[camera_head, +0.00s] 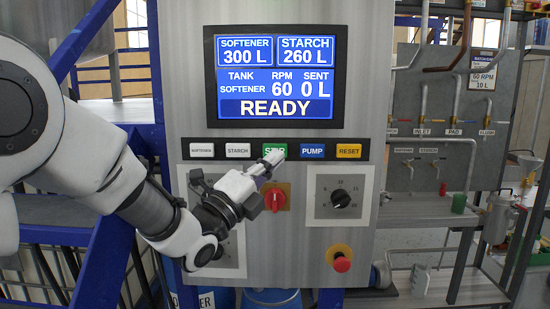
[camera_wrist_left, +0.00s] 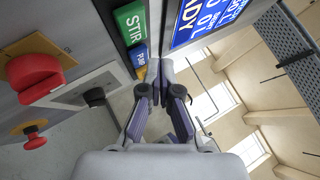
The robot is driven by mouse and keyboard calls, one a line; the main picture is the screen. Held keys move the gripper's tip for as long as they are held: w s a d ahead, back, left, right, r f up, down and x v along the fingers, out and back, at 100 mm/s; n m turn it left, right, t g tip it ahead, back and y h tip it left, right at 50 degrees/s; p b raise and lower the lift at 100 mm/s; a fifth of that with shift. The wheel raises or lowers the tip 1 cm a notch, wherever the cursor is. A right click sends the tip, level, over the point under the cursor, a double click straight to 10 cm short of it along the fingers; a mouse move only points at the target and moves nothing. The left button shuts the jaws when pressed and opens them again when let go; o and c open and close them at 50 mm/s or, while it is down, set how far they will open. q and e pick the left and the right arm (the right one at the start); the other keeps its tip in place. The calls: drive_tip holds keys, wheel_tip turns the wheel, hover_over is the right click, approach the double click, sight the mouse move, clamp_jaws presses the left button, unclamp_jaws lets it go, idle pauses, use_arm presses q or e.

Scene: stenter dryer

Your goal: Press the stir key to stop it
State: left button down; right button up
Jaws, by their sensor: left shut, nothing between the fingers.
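The green STIR key (camera_head: 275,148) sits in the middle of the black key strip below the screen. My left gripper (camera_head: 272,158) is shut and empty, with its fingertips in front of the key's lower part, covering some of its lettering. In the left wrist view the STIR key (camera_wrist_left: 130,22) shows whole at the top, and the closed fingertips (camera_wrist_left: 166,68) point toward the panel. I cannot tell whether they touch the key. The screen (camera_head: 276,77) reads tank SOFTENER, RPM 60, SENT 0 L and READY. My right gripper is out of view.
White SOFTENER (camera_head: 202,150) and STARCH (camera_head: 238,150) keys lie left of STIR; blue PUMP (camera_head: 312,151) and yellow RESET (camera_head: 348,151) lie right. Below are a red rotary switch (camera_head: 275,197), a black dial (camera_head: 340,198) and a red emergency button (camera_head: 342,263). A pipe rack stands at right.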

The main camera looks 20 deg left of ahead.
use_arm(q)
drive_tip(key=shift+s+d+b, duration=0.2)
drive_tip(key=shift+s+b, duration=0.05)
drive_tip(key=shift+s, duration=0.4)
drive_tip(key=shift+s+d+b, duration=0.15)
drive_tip(key=shift+s+b, duration=0.05)
drive_tip(key=shift+s, duration=0.4)
drive_tip(key=a+f+n+g+y, duration=0.3)
drive_tip(key=f+n, duration=0.4)
drive_tip(key=f, duration=1.2)
drive_tip(key=a+f+n+g+y, duration=0.1)
drive_tip(key=f+n+g+y, duration=0.5)
drive_tip(key=f, duration=1.3)
drive_tip(key=s+a+f+n+g, duration=0.2)
drive_tip(key=s+f+n+g, duration=0.5)
drive_tip(key=s+f, duration=0.95)
drive_tip(key=s+f+n+g, duration=0.2)
drive_tip(key=s+f, duration=0.3)
drive_tip(key=s, duration=0.3)
drive_tip(key=s+a+f+n+g, duration=0.1)
drive_tip(key=s+f+n+g, duration=0.2)
drive_tip(key=s, duration=0.5)
wheel_tip(320, 180, down, 2)
drive_tip(key=shift+s+a+f+n, duration=0.25)
drive_tip(key=shift+s+a+n, duration=0.1)
drive_tip(key=shift+n, duration=0.55)
